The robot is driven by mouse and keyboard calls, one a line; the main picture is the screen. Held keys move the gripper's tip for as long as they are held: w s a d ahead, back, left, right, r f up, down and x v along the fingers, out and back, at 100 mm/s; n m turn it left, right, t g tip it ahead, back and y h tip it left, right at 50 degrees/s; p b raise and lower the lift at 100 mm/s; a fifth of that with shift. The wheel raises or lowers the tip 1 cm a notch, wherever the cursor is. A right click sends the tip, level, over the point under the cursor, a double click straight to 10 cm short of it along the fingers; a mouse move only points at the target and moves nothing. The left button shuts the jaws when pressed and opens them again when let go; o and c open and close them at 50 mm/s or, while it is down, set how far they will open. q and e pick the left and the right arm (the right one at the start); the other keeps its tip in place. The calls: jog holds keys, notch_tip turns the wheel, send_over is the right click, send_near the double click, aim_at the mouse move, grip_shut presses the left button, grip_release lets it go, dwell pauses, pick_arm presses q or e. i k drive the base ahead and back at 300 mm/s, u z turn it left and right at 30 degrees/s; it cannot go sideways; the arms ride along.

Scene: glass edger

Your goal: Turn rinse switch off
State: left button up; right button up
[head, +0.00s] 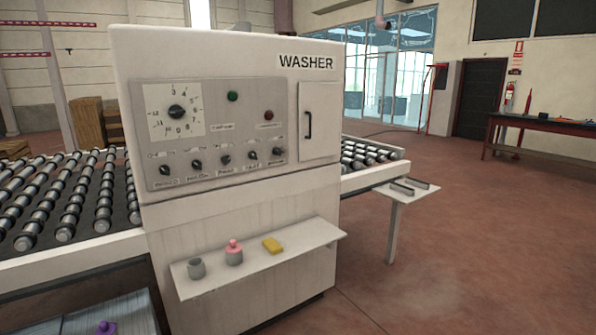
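The white washer (225,200) stands upright in the middle of the head view. Its grey control panel (212,118) carries a row of several small black rotary switches, from the leftmost switch (166,168) to the rightmost switch (277,152). Small labels sit under them, too blurred to tell for certain which one is the rinse switch. A large black dial (177,111), a green button (233,96) and a dark red button (268,115) sit above the row. Neither of my grippers shows, and nothing covers the panel.
Roller conveyors flank the washer, left (60,195) and right (370,157). A door handle (308,125) protrudes beside the panel. Floor at right is open.

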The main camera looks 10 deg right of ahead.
aim_at(225, 159)
jog(key=u, duration=0.2)
jog(key=k, duration=0.2)
jog(key=z, duration=1.2)
jog(key=i, duration=1.75)
jog(key=u, duration=0.55)
